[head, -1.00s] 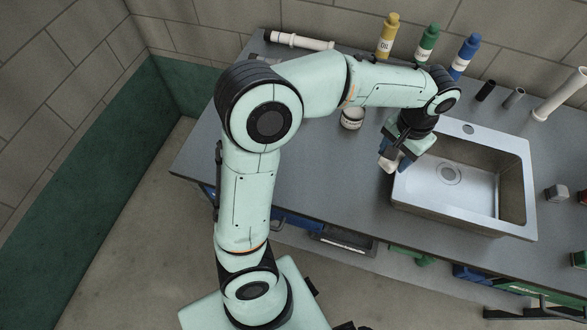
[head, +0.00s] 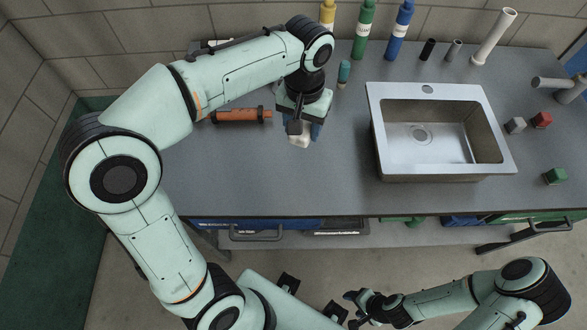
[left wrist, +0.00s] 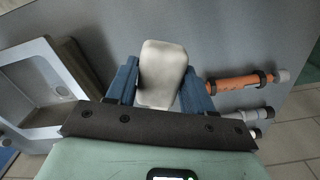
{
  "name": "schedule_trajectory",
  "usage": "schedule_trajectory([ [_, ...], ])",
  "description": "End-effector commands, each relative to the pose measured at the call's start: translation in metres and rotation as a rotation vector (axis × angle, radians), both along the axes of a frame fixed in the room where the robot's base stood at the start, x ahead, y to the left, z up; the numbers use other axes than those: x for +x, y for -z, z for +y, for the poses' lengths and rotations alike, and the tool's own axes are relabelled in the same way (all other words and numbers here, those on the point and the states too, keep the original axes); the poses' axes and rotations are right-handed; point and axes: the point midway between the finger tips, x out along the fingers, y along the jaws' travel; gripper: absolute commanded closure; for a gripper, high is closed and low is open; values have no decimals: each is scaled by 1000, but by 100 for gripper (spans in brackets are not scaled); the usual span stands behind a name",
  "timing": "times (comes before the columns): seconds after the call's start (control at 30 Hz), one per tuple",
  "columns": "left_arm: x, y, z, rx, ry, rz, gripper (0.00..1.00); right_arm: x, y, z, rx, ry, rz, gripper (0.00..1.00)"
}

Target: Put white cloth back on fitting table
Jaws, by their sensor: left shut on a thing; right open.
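The white cloth (head: 299,142) is a small, pale, rounded bundle. My left gripper (head: 303,130) is shut on it, pointing down over the grey table (head: 240,180) to the left of the sink. In the left wrist view the cloth (left wrist: 163,72) sits between the two blue fingers, which touch its sides. I cannot tell whether the cloth touches the table top. My right gripper (head: 353,308) is open and empty, low in front of the table and away from it.
The steel sink (head: 376,120) is right of my left gripper. An orange tube (head: 238,115) lies to its left. A small teal bottle (head: 344,73) stands behind. Several bottles line the wall, including a green one (head: 365,30). The table's front left is clear.

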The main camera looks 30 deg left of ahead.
Motion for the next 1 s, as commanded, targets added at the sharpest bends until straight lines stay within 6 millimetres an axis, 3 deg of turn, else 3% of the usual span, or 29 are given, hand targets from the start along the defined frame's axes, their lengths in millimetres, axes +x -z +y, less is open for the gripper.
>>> schedule_trajectory([
  [0.1,-2,36,0,1,0,10,73,-6,10,0,0,1,7,40],
  [0.4,-2,114,0,2,-1,8,73,-13,23,0,0,0,16,40],
  [1.0,-1,185,0,1,-1,3,73,-18,31,0,0,0,20,40],
])
